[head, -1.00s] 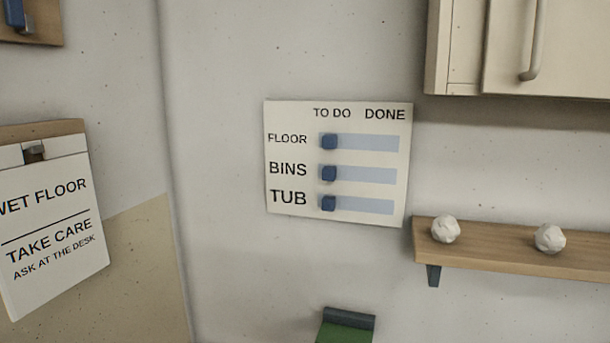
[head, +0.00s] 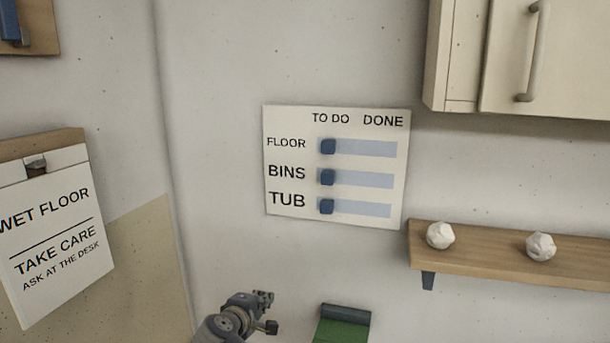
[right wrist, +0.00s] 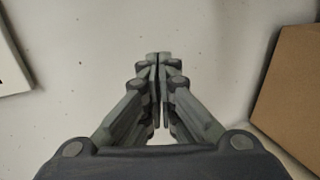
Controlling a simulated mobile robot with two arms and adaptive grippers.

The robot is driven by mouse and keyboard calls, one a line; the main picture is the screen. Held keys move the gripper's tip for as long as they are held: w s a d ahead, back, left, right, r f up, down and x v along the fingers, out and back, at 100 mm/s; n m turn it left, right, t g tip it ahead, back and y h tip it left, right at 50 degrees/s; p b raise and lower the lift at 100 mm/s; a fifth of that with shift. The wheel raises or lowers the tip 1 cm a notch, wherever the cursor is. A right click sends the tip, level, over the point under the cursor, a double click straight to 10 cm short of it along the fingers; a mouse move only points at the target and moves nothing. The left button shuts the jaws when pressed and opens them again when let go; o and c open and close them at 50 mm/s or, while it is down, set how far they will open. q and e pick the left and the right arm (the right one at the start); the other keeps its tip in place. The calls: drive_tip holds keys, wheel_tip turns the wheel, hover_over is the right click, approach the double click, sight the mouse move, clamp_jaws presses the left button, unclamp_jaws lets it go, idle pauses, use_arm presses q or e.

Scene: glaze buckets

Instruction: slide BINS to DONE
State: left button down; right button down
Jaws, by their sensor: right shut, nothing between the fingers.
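A white board (head: 290,205) hangs on the wall in the head view, with columns TO DO and DONE. Its rows read FLOOR, BINS and TUB. The blue BINS slider (head: 327,177) is at the left, TO DO end of its pale blue track (head: 368,179). The FLOOR slider (head: 327,146) and TUB slider (head: 326,206) are also at the left ends.
A wooden shelf (head: 490,258) with two white lumpy balls (head: 440,236) juts out right of the board. A cabinet (head: 465,60) is above it. A green object (head: 343,327) sits below the board. A WET FLOOR sign (head: 55,235) hangs at left.

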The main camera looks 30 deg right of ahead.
wheel_tip(320, 180, up, 30)
drive_tip(key=s+d+m+g+h, duration=0.1)
drive_tip(key=m+h, duration=0.2)
drive_tip(key=h, duration=0.3)
drive_tip(key=shift+d+p, duration=0.4)
drive_tip(key=shift+p, duration=0.05)
drive_tip(key=shift+f, duration=0.1)
drive_tip(key=p, duration=0.4)
approach(313, 175)
drive_tip(key=w+d, duration=0.1)
drive_tip(key=w, duration=0.1)
drive_tip(key=w+d, duration=0.1)
drive_tip(key=w, duration=0.1)
drive_tip(key=w+d, duration=0.1)
drive_tip(key=shift+w+d+r, duration=0.2)
drive_tip(key=shift+w+r, duration=0.1)
drive_tip(key=shift+w, duration=0.1)
drive_tip(key=shift+s+d+f+p, duration=0.1)
drive_tip(key=shift+s+d+p, duration=0.25)
drive_tip(key=shift+s, duration=0.2)
drive_tip(key=shift+s+d+f+p, duration=0.1)
drive_tip(key=shift+s+d+p, duration=0.2)
drive_tip(key=shift+s, duration=0.3)
drive_tip(key=shift+s+d+r, duration=0.1)
drive_tip(key=shift+s+d, duration=0.05)
drive_tip(key=shift+s, duration=0.1)
drive_tip(key=shift+s+d, duration=0.2)
